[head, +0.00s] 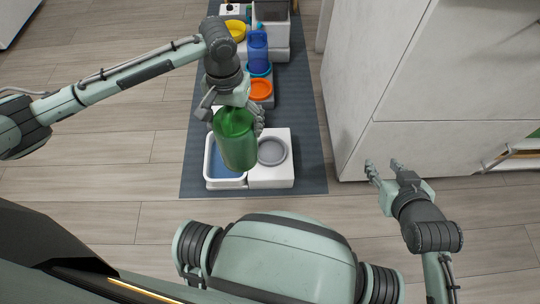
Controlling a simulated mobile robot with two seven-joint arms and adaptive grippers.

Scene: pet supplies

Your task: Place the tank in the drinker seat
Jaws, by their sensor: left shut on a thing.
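My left gripper (236,108) is shut on the green translucent tank (237,143) at its upper end and holds it over the near end of the mat. Below it is the white drinker, with a blue-floored basin (227,179) on the left and a white block with a round grey seat (271,151) on the right. The tank covers part of the basin and overlaps the block's left edge in the picture. Its height above the drinker is hard to tell. My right gripper (382,169) is open and empty, to the right of the mat.
The dark grey mat (310,150) runs away from me over a wood floor. Further along it stand an orange bowl (260,89), a blue tank (257,52), a yellow bowl (235,29) and a grey bin (271,12). A white cabinet (400,80) borders the right side.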

